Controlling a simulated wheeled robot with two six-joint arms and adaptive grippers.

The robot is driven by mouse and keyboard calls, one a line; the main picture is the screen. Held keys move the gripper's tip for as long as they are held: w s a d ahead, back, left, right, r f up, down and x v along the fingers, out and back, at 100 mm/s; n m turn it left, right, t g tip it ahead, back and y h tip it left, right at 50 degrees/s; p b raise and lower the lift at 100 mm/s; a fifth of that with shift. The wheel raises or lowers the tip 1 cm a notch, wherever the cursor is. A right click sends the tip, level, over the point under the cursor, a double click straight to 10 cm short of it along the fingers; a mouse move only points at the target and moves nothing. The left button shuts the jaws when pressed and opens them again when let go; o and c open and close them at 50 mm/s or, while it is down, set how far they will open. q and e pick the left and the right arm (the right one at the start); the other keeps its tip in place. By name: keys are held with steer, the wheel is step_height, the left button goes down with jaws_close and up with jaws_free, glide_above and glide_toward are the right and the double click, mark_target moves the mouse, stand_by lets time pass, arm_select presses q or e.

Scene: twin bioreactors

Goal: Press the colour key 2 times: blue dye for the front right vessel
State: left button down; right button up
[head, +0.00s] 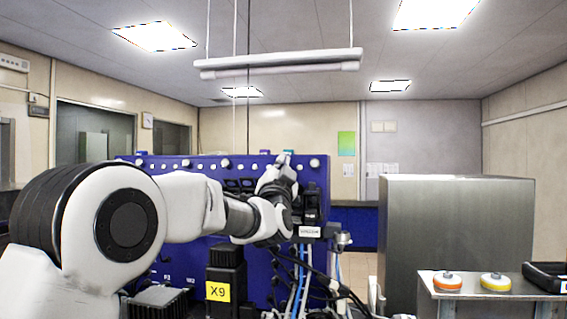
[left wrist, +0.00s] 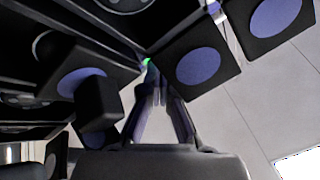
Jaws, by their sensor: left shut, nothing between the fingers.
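The blue equipment panel (head: 215,170) of the bioreactor stands in the middle of the head view, with white round knobs along its top. My left gripper (head: 284,158) is raised in front of its upper right part. In the left wrist view my left gripper (left wrist: 152,74) is shut and empty, its fingertips close to a small green light (left wrist: 147,61). Whether they touch is unclear. Black blocks with round blue faces (left wrist: 200,68) sit beside the fingers. I cannot make out the colour key or the front right vessel. My right gripper is not in view.
A black unit with a yellow X9 label (head: 218,291) stands low before the panel. Cables and tubes (head: 298,270) hang right of it. A grey metal cabinet (head: 455,240) and a bench with an orange disc (head: 447,281) and a yellow disc (head: 495,282) are at right.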

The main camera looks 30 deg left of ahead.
arm_select(q)
steer(key=s, duration=0.1)
steer(key=s+b, duration=0.1)
steer(key=b, duration=0.1)
steer(key=shift+s+d+r, duration=0.25)
steer(key=shift+s+d, duration=0.1)
steer(key=shift+s, duration=0.05)
steer(key=shift+s+d+r, duration=0.1)
steer(key=shift+s+r, duration=0.1)
steer(key=shift+s, duration=0.1)
steer(key=shift+w+f, duration=0.1)
steer(key=shift+w, duration=0.1)
steer(key=shift+s, duration=0.2)
